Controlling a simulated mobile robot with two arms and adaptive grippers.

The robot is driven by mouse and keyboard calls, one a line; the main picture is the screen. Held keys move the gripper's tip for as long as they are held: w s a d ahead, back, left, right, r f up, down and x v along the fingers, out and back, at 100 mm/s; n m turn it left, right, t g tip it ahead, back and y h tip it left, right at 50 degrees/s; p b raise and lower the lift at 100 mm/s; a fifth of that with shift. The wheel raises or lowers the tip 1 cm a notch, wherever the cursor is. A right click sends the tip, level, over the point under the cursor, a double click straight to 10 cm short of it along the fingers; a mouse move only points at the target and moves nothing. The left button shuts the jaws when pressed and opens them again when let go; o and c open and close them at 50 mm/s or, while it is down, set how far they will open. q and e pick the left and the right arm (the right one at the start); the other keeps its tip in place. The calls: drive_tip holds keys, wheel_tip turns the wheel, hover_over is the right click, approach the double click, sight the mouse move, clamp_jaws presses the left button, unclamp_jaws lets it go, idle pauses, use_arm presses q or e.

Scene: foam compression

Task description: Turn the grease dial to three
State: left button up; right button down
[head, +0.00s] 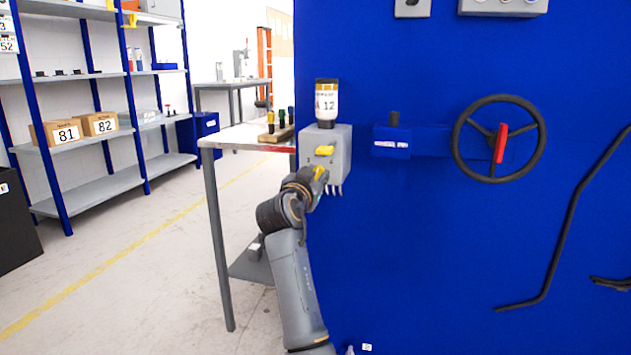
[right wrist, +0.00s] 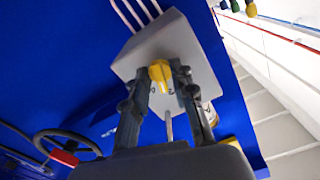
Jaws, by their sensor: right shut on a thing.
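The grease dial is a yellow knob (head: 324,151) on the front of a grey box (head: 341,148) on the blue wall. In the right wrist view the yellow knob (right wrist: 160,72) sits between the fingertips of my right gripper (right wrist: 160,82), which is shut on it. Small marks show on the box beside the knob, but I cannot read the setting. In the head view my right gripper (head: 318,178) reaches up from below, just under the box, its fingers partly hidden. A bottle labelled 12 (head: 327,103) stands upside down on the box. My left gripper is not in view.
A black handwheel with a red handle (head: 500,143) and a small blue box (head: 392,142) are on the wall to the right. Shelves (head: 95,185) stand further back, with open floor between.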

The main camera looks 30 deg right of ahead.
drive_tip(key=shift+f+m, duration=0.1)
drive_tip(key=shift+m, duration=0.3)
drive_tip(key=c, duration=1.4)
unclamp_jaws()
drive_tip(key=shift+c, duration=0.2)
drive_tip(key=shift+a, duration=0.1)
drive_tip(key=v, duration=0.7)
drive_tip(key=shift+s+a, duration=0.15)
drive_tip(key=shift+s, duration=0.05)
